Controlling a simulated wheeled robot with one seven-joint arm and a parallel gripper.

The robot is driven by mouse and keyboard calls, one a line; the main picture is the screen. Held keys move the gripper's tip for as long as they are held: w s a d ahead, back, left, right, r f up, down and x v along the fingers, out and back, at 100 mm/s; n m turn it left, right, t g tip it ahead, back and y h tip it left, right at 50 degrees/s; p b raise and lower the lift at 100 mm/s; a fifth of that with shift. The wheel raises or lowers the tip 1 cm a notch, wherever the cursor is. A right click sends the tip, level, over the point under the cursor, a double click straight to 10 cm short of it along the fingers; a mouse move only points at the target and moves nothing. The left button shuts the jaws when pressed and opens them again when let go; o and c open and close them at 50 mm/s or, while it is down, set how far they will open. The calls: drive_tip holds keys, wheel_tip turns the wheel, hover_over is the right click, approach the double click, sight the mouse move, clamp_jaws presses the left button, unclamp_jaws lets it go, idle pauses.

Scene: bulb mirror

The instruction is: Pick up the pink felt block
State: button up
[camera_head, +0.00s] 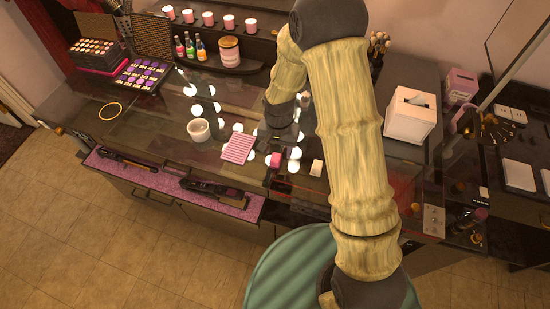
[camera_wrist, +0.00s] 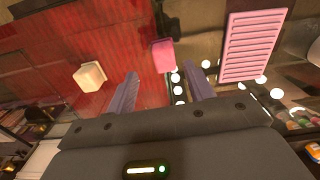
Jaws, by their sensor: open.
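The small pink felt block (camera_head: 277,160) stands on the glossy dark tabletop, to the right of a pink striped pad (camera_head: 238,148). In the wrist view the pink block (camera_wrist: 162,55) lies just beyond the gap between my fingertips, roughly centred. My gripper (camera_wrist: 162,82) is open, with nothing between its two fingers. In the head view my arm hides part of the gripper, so its exact height over the table is hard to tell.
A cream block (camera_head: 316,168) sits right of the pink one, also in the wrist view (camera_wrist: 90,76). A white cup (camera_head: 199,130) stands left of the pad. A tissue box (camera_head: 410,116) is at right. An open drawer (camera_head: 165,180) runs along the front.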

sight(276, 158)
drive_tip(key=shift+w, duration=0.15)
drive_tip(key=shift+a+f, duration=0.1)
drive_tip(key=shift+a, duration=0.05)
drive_tip(key=shift+s+f+p, duration=0.25)
drive_tip(key=shift+f+p, duration=0.25)
drive_tip(key=shift+p, duration=0.1)
drive_tip(key=shift+a+f+p, duration=0.15)
drive_tip(key=shift+f+p, duration=0.25)
drive_tip(key=shift+f, duration=0.6)
drive_tip(key=shift+a+f+p, duration=0.1)
drive_tip(key=shift+f+p, duration=0.3)
drive_tip(key=shift+f, duration=0.6)
drive_tip(key=c, duration=1)
drive_tip(key=shift+c, duration=0.2)
drive_tip(key=shift+r, duration=0.2)
